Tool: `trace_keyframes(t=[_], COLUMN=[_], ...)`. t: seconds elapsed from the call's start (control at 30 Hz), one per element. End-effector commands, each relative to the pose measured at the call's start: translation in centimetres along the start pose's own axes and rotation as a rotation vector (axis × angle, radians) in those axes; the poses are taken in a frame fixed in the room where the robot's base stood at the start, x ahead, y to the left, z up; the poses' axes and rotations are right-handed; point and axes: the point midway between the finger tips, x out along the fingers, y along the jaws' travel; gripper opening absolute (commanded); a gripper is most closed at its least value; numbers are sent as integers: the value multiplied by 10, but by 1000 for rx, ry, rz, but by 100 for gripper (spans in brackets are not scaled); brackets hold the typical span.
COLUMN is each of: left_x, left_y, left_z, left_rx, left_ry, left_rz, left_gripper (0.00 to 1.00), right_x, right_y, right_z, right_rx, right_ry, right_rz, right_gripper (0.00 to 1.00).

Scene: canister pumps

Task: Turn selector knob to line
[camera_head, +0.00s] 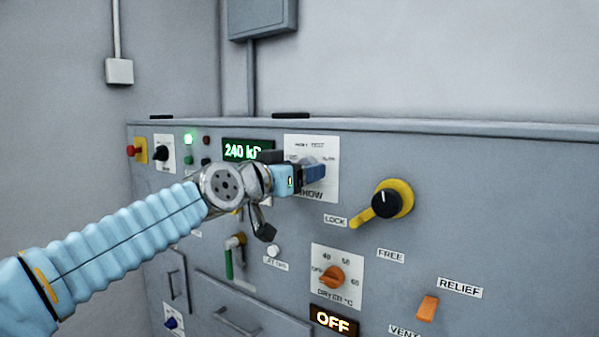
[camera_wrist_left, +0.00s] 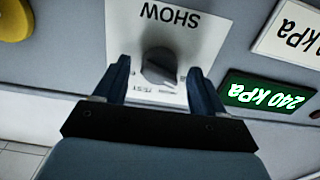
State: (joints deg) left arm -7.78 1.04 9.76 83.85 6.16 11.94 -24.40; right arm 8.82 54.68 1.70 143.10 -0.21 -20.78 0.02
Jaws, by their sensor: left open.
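The selector knob is a dark round knob (camera_wrist_left: 160,66) on a white plate marked SHOW (camera_wrist_left: 181,38), upside down in the left wrist view. In the head view the plate (camera_head: 326,144) shows, but my gripper hides the knob. My left gripper (camera_head: 316,170) is open at the plate. In the wrist view its two blue fingers (camera_wrist_left: 159,70) stand on either side of the knob, with gaps visible. Small print on the plate is partly hidden and hard to read, so I cannot tell which mark the knob points to. My right gripper is not in view.
A green display (camera_head: 247,151) reading 240 kPa sits left of the plate. A black knob with a yellow lever (camera_head: 386,199) is to the right. Below are an orange dryer knob (camera_head: 333,277), an orange relief switch (camera_head: 428,308) and a lit OFF sign (camera_head: 333,320).

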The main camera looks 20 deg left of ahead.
Motion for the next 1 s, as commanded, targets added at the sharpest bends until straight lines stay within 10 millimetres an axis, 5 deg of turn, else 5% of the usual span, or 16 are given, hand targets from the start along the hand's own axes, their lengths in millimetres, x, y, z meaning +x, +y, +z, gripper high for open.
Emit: trace_keyframes(t=[0.53,1.0], left_x=[-116,-133], left_y=[0,0], left_z=[2,1], left_rx=[1,0], left_ry=[2,-1], left_rz=[-1,0], left_gripper=[70,70], right_x=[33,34], right_y=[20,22], right_z=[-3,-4], right_rx=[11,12], right_ry=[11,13], right_rz=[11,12], right_gripper=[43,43])
